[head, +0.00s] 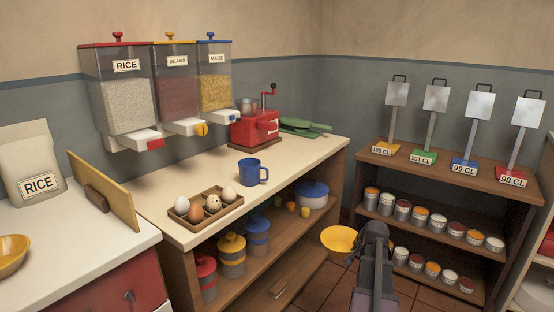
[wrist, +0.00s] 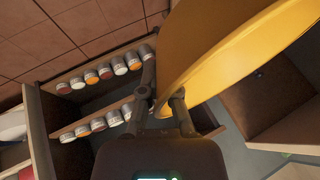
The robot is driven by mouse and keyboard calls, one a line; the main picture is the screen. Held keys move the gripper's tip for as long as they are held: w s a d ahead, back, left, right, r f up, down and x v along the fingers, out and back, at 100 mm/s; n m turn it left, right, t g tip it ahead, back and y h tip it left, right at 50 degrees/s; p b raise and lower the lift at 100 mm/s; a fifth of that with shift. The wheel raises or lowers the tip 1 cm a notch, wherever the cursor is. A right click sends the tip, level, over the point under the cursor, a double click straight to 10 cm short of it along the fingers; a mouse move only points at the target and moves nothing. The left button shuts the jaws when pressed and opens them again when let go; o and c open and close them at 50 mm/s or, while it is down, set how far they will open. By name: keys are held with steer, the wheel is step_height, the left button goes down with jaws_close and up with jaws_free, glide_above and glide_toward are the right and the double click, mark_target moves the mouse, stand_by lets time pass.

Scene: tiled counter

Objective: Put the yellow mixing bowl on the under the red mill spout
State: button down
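The yellow mixing bowl (head: 339,239) is held in the air in front of the wooden shelf under the counter, its rim facing up. It fills the upper right of the wrist view (wrist: 235,50). My gripper (head: 368,236) is shut on its rim at the right side; the fingers (wrist: 163,105) show beside the bowl wall in the wrist view. The red mill (head: 255,127) stands on a wooden base at the counter's back right, with a crank on top. Its spout is too small to make out clearly. The bowl is below and right of the mill, apart from it.
A green pan (head: 303,127) lies behind the mill. Dispensers (head: 170,85) hang above. A can shelf (head: 450,177) is at right. An orange-yellow bowl (head: 12,256) sits far left.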

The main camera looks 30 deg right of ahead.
steer(key=shift+s+d, duration=0.1)
steer(key=shift+s, duration=0.4)
steer(key=shift+w+a, duration=0.2)
